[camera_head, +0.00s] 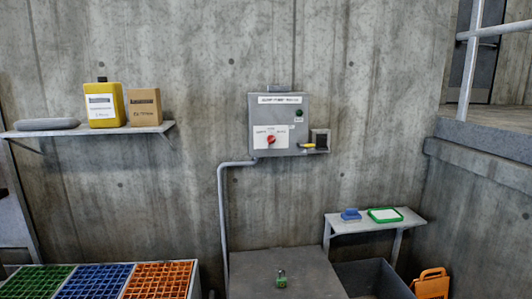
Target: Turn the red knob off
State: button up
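The red knob (271,140) sits on a white label plate on the front of a grey control box (260,112) mounted on the concrete wall, near the middle of the head view. The knob's exact pointer position is too small to read. A dark green button (299,115) is above and right of it on the same box. My gripper does not show in this view.
A small ledge with a yellow item (308,145) juts from the box's lower right. A pipe (223,210) runs down from the box. A grey surface (300,272) with a small green item (281,279) stands below. Shelves flank both sides; colored grids (95,282) lie lower left.

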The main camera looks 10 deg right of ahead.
aim_at(271, 139)
jog(key=i+u, duration=0.15)
jog(key=i, duration=0.55)
jog(key=i+l+u, duration=0.2)
jog(key=i, duration=0.55)
